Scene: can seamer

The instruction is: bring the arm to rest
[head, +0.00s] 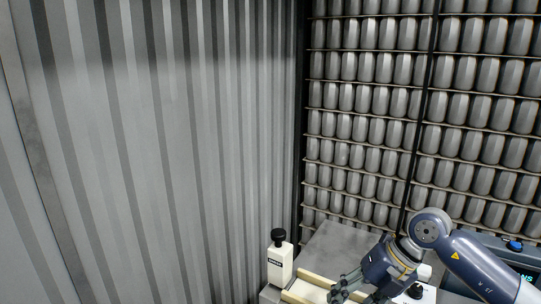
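My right arm (470,258), blue-grey and white, comes in from the lower right and bends at a round joint. Its dark gripper (348,290) points down and to the left at the bottom edge, above a light surface. The fingers are small and partly cut by the frame edge, so I cannot tell whether they are open or shut. I see nothing clearly held in them. My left arm and gripper are not in view.
A dark machine panel with a blue knob (514,245) is at right. Racks of grey cans (375,110) and a corrugated wall (170,150) stand behind.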

